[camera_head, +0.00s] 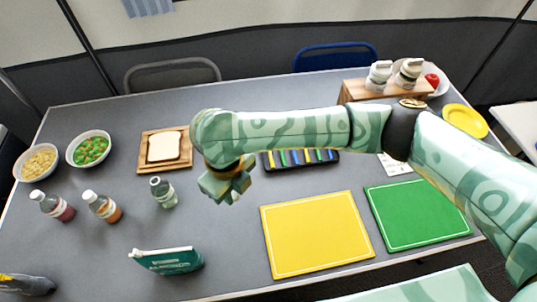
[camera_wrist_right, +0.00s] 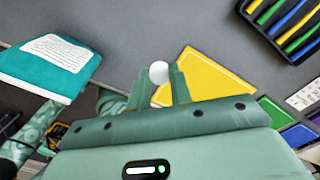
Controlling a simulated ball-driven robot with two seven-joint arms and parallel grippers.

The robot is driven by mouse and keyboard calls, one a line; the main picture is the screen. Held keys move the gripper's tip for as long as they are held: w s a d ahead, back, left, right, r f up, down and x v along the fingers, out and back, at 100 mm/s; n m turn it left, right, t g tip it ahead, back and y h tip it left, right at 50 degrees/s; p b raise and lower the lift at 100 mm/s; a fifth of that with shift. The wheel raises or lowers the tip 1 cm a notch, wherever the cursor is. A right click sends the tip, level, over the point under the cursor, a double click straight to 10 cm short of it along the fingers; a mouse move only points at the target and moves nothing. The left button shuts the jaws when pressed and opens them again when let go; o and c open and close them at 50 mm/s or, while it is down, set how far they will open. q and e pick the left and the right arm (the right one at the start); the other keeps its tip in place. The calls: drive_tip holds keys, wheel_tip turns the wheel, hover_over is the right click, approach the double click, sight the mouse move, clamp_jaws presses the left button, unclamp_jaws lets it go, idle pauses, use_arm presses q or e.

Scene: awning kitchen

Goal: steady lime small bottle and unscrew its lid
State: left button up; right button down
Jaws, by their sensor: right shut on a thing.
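A small pale-green bottle (camera_head: 163,194) stands upright on the grey table, left of my right gripper. Its top looks dark and no white lid shows on it. My right gripper (camera_head: 232,192) hangs above the table, apart from the bottle. In the right wrist view, my right gripper (camera_wrist_right: 158,88) is shut on a small round white thing, which looks like a lid (camera_wrist_right: 159,71). My left gripper does not show clearly in either view.
Yellow (camera_head: 316,235) and green (camera_head: 416,215) boards lie right. Two bowls and bread on a board (camera_head: 165,147) are behind. Bare table surrounds the pale-green bottle.

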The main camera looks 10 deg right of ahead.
drive_tip(key=shift+w+d+f, duration=0.1)
drive_tip(key=shift+w+f, duration=0.1)
drive_tip(key=shift+w, duration=0.05)
drive_tip(key=w+d+f+b, duration=0.3)
drive_tip(key=w+f+b, duration=0.2)
drive_tip(key=w, duration=0.3)
drive_tip(key=b, duration=0.4)
hover_over(253, 174)
drive_tip(key=shift+n, duration=0.3)
drive_tip(key=f, duration=0.4)
drive_tip(key=shift+s+a+f, duration=0.1)
drive_tip(key=shift+s, duration=0.15)
drive_tip(key=f, duration=0.1)
drive_tip(key=f+b, duration=0.1)
drive_tip(key=f, duration=0.1)
drive_tip(key=shift+w+f+b, duration=0.25)
drive_tip(key=shift+f+b, duration=0.05)
drive_tip(key=shift+f, duration=0.05)
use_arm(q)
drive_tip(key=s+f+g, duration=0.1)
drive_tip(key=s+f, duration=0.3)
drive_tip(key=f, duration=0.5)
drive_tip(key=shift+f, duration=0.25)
use_arm(e)
drive_tip(key=shift+r, duration=0.15)
